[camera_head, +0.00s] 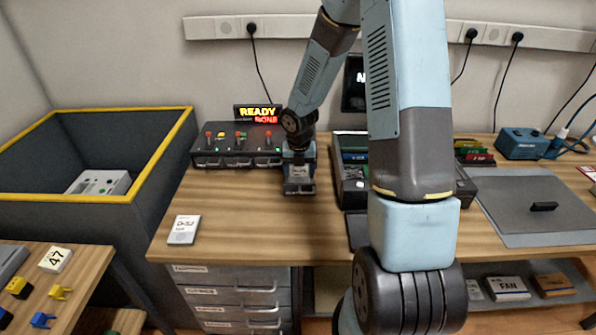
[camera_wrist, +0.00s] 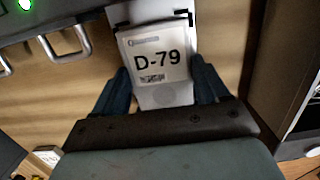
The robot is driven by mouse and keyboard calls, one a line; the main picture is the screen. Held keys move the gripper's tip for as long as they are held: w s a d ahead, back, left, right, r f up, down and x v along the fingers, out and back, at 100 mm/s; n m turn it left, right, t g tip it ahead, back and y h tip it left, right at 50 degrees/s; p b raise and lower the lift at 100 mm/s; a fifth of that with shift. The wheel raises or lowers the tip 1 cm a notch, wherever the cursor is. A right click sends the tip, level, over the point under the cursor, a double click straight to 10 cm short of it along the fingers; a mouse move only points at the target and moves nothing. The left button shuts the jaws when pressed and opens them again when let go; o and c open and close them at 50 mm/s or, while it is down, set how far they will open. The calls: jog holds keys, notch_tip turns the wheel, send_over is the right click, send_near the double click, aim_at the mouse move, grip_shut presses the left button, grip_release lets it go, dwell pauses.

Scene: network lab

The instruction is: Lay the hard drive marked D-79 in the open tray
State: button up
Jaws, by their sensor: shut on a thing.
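The hard drive marked D-79 (camera_wrist: 152,57) is a light grey block with a white label. It sits between the two dark fingers of my gripper (camera_wrist: 160,76) in the wrist view. My gripper (camera_head: 299,172) is shut on it, pointing down at the right end of the dark drive unit (camera_head: 238,160). A grey open tray (camera_wrist: 150,12) with black corner pieces shows just beyond and beneath the drive. The drive covers most of the tray. I cannot tell whether the drive touches the tray floor or hangs slightly above it.
Another labelled drive (camera_head: 184,230) lies at the table's left front. A dark box with coloured cartridges (camera_head: 350,170) stands close to the right of my gripper. A deep grey bin (camera_head: 150,160) with a yellow rim stands left of the table. The table's front middle is clear.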

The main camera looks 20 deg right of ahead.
jog(key=shift+f, duration=0.45)
dwell(0.9)
jog(key=o, duration=1.3)
jog(key=shift+r, duration=0.1)
jog(key=shift+r, duration=3.95)
